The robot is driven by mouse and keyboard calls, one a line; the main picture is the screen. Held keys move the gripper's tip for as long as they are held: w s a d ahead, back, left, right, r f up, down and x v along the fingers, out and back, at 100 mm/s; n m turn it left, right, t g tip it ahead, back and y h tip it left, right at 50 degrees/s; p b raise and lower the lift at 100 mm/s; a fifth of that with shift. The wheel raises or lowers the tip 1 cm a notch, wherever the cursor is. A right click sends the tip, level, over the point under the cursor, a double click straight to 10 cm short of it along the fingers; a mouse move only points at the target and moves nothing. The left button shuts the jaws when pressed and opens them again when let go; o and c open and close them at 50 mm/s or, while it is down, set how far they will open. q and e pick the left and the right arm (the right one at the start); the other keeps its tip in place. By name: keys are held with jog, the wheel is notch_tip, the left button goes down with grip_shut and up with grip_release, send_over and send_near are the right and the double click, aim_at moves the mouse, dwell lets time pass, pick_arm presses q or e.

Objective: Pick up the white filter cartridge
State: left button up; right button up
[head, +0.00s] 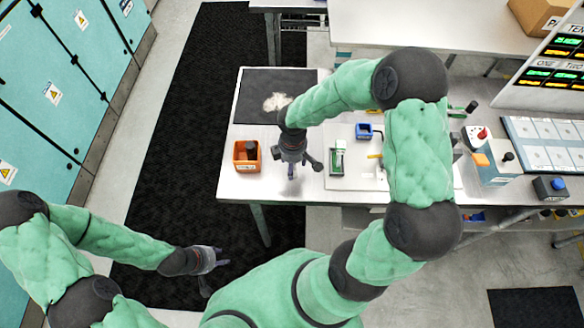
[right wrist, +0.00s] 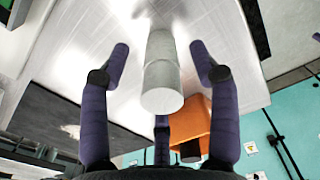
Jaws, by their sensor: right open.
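The white filter cartridge (right wrist: 161,75) is a pale cylinder in the right wrist view, centred between the fingers of my right gripper (right wrist: 160,58). The fingers are spread, with visible gaps on the left and right sides of the cartridge. In the head view, my right gripper (head: 295,162) is low over the front part of the white table, and the cartridge cannot be made out beneath it. My left gripper (head: 213,272) hangs away from the table, over the dark floor mat at lower left, and appears open and empty.
An orange bin (head: 247,157) with a dark item inside stands left of my right gripper. A green-and-white module (head: 338,158) and a blue box (head: 364,131) stand to its right. A dark mat (head: 250,98) with a pale patch lies behind. Bare tabletop (head: 240,187) lies in front.

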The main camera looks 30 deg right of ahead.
jog(key=shift+f, duration=0.3)
grip_shut()
jog(key=shift+r, duration=0.1)
